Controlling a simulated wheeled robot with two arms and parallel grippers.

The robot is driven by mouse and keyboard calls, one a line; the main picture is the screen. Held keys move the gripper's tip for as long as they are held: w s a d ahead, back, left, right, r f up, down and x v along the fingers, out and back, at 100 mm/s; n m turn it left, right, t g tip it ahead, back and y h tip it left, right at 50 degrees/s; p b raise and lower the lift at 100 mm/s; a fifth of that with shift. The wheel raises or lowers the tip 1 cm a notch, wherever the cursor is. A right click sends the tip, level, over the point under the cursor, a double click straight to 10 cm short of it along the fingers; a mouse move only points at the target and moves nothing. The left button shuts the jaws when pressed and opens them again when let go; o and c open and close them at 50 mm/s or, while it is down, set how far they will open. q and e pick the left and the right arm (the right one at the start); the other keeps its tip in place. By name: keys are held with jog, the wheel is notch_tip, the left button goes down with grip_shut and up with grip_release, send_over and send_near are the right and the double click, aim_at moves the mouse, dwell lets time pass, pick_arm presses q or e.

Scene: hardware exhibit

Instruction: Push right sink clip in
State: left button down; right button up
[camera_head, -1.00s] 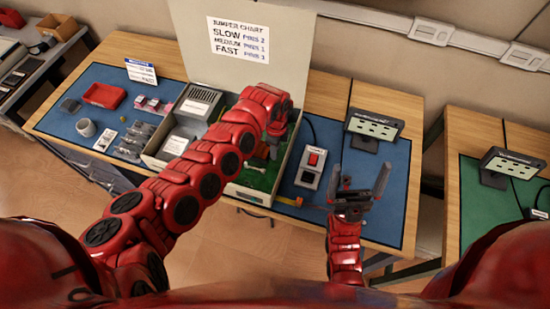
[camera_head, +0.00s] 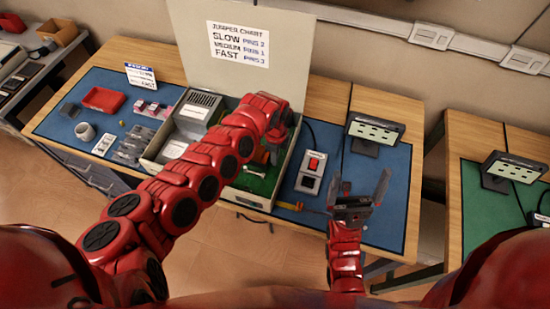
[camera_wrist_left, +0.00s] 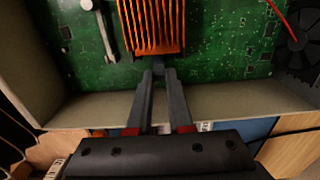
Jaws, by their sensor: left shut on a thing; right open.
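The orange finned heat sink (camera_wrist_left: 152,25) sits on the green circuit board (camera_wrist_left: 220,65) inside the open case (camera_head: 240,197). My left gripper (camera_wrist_left: 158,74) is shut on a small dark piece (camera_wrist_left: 158,70) at the near edge of the sink, which looks like a sink clip. Its fingertips hide most of that piece, so I cannot tell how far in it sits. A pale lever-like part (camera_wrist_left: 103,30) lies left of the sink. In the head view my left arm covers much of the case. My right gripper (camera_head: 362,192) is open and empty over the blue mat's front.
The near case wall (camera_wrist_left: 230,107) runs below my left fingers. A black fan (camera_wrist_left: 297,42) and a red wire (camera_wrist_left: 283,18) are at the right. A red-switch box (camera_head: 310,172) and a display stand (camera_head: 374,133) stand right of the case. Trays and small parts lie left.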

pick_arm(q)
jog(key=shift+a+r, duration=0.15)
jog(key=shift+r, duration=0.05)
jog(key=shift+w+a+r, duration=0.1)
jog(key=shift+w, duration=0.05)
dwell(0.3)
jog(key=shift+w+a+r+p, duration=0.1)
jog(key=shift+a+r+p, duration=0.25)
jog(key=shift+a+p, duration=0.15)
dwell(0.9)
jog(key=c, duration=1.1)
grip_release()
jog(key=shift+d, duration=0.1)
notch_tip(320, 180, up, 7)
jog(key=p, duration=0.5)
jog(key=shift+d, duration=0.2)
